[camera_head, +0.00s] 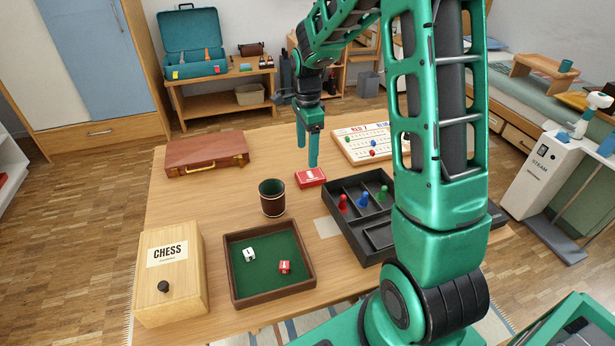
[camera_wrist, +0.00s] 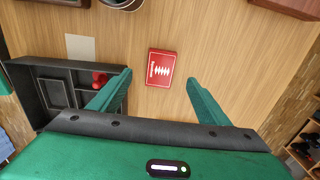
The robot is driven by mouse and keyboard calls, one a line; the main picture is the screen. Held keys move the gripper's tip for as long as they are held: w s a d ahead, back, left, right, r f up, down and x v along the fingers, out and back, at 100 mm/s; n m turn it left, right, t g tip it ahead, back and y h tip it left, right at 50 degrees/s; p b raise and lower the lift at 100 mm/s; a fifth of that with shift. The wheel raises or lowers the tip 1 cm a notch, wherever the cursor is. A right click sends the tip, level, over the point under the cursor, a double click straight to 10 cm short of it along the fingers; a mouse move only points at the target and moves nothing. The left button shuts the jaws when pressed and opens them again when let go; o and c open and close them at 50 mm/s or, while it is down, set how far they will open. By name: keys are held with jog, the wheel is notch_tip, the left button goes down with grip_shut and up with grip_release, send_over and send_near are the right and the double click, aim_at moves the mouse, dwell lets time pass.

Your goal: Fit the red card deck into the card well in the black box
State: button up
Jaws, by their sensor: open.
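The red card deck (camera_head: 310,177) lies flat on the wooden table, left of the black box. In the wrist view the deck (camera_wrist: 160,68) shows its red face with a white design, between and beyond my fingertips. My gripper (camera_head: 308,157) is open and empty, above the table close to the deck; its two green fingers (camera_wrist: 158,85) point down toward it. The black box (camera_head: 347,235) has several compartments, with red, blue and green pawns in the back ones. In the wrist view the box (camera_wrist: 52,121) is at left. My arm hides the box's right part; I cannot tell which compartment is the card well.
A dark cup (camera_head: 272,197), a green-lined dice tray (camera_head: 309,240) and a chess box (camera_head: 172,285) stand left and front. A brown case (camera_head: 206,152) lies at the back left. A white game board (camera_head: 345,138) lies behind the black box.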

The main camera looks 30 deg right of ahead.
send_over(310, 175)
jog(key=f, duration=0.4)
jog(key=shift+s+f, duration=0.2)
jog(key=shift+w+d+f, duration=0.1)
jog(key=shift+w+f, duration=0.05)
jog(key=shift+f, duration=1.2)
jog(key=shift+w+f, duration=0.1)
jog(key=shift+f, duration=1.25)
jog(key=c, duration=1.2)
